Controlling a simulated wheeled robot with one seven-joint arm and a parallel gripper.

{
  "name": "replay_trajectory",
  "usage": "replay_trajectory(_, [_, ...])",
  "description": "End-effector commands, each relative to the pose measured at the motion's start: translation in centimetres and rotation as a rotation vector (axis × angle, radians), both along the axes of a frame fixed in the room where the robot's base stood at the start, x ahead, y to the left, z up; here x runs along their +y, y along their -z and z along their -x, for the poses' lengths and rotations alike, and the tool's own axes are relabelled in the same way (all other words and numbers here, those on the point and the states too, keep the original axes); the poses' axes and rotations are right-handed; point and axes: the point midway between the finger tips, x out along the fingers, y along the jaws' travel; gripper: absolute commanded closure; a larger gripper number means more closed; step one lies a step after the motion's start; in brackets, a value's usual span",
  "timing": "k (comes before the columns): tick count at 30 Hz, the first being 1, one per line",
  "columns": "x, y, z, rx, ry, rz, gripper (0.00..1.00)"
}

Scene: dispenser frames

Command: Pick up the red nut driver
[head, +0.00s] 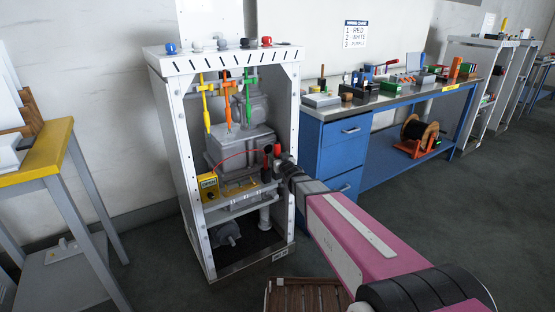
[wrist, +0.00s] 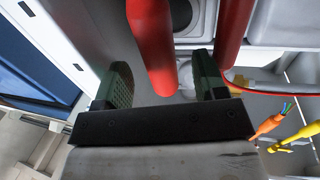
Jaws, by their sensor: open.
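Two red handles show by my gripper (wrist: 162,85) in the wrist view. One red handle (wrist: 152,45), which I take for the nut driver, comes down between the two open fingers, and its lower end lies near the fingertips. I cannot tell whether either finger touches it. The other red handle (wrist: 233,25) runs down close to the right finger. In the head view, a red handle (head: 277,151) stands at the right side of the white cabinet, just above my gripper (head: 279,172). My gripper partly hides what is behind it.
The white cabinet (head: 170,120) has a slotted top with coloured knobs. Yellow (head: 205,100), orange (head: 227,100) and green (head: 248,95) tools hang inside. A yellow meter (head: 208,186) with a red wire sits at lower left. A blue workbench (head: 338,150) stands right of the cabinet.

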Motion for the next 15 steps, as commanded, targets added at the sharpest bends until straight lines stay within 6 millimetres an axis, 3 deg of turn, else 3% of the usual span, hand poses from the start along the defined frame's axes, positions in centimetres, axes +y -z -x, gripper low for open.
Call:
replay_trajectory(11, [1.4, 0.0, -4.3, 0.0, 0.0, 0.0, 0.35])
replay_trajectory(15, [1.7, -0.1, -4.9, 0.0, 0.0, 0.0, 0.35])
